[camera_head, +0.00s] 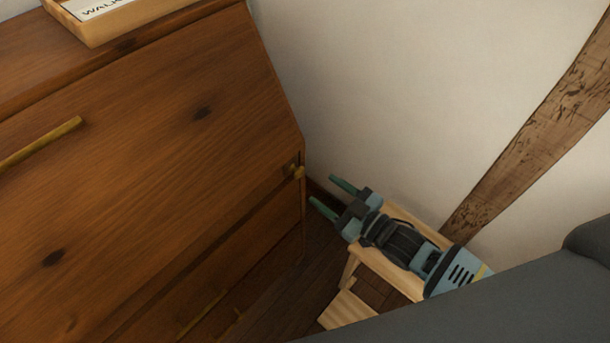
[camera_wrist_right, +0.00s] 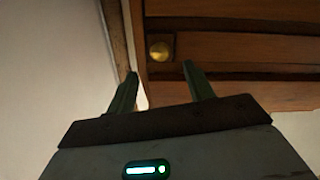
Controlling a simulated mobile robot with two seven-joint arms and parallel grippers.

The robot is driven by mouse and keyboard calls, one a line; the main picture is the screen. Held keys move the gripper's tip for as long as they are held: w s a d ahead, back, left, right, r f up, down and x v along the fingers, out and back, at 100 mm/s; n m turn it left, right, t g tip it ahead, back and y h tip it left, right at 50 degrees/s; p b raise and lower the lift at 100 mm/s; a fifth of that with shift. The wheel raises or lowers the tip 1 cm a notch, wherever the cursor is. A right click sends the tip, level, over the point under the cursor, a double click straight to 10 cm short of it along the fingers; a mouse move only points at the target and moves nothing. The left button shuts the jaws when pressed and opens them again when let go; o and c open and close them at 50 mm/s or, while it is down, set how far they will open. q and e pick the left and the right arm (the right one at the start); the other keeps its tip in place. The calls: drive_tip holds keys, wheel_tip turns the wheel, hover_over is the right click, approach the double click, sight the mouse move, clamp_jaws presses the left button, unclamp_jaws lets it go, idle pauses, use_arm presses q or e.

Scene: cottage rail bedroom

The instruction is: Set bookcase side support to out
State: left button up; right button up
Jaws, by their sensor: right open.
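The bookcase (camera_head: 150,150) is a brown wooden bureau with a sloping front, filling the left of the head view. The side support shows as a small brass knob (camera_head: 293,172) at its right edge, just below the sloping front. The knob also shows in the right wrist view (camera_wrist_right: 160,50), on a wooden front. How far the support stands out is hard to tell. My right gripper (camera_head: 331,196) is open and empty, to the right of the knob and apart from it. Its two green fingers point towards the bookcase in the wrist view (camera_wrist_right: 161,76). My left gripper is not in view.
A brass handle (camera_head: 40,142) is on the sloping front, and a lower brass handle (camera_head: 203,312) is on the drawers. A pale wooden piece of furniture (camera_head: 350,310) stands beneath my right arm. The white wall (camera_head: 380,100) and a wooden beam (camera_head: 545,135) are close behind.

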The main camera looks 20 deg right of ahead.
sight(302, 174)
drive_tip(key=x, duration=0.7)
drive_tip(key=shift+w+a, duration=0.15)
clamp_jaws()
